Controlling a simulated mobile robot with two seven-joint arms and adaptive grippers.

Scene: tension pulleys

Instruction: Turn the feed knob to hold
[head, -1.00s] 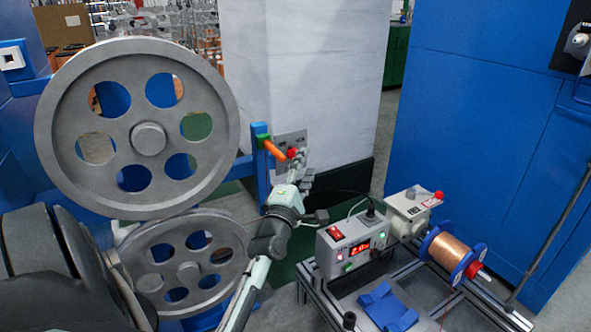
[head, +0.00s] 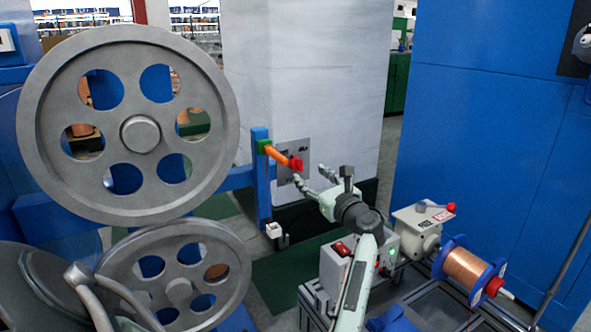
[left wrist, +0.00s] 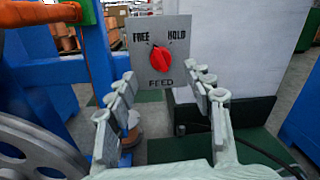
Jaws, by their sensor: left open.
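The red feed knob (head: 296,163) sits on a grey plate (head: 284,172) beside the pale column. In the left wrist view, the knob (left wrist: 161,60) is on the plate between the words FREE, upper left, and HOLD, upper right, with FEED below. A small pale mark at its upper left edge seems to point toward FREE. My left gripper (head: 313,178) is open and empty, just right of the knob in the head view. In the left wrist view, its fingers (left wrist: 163,82) spread on both sides below the knob, apart from it. My right gripper is not in view.
An orange handle (head: 277,154) on a green bracket (head: 263,146) juts out just left of the knob. A large grey pulley wheel (head: 85,185) stands left. A control box, a copper wire spool (head: 465,265) and a frame stand lower right.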

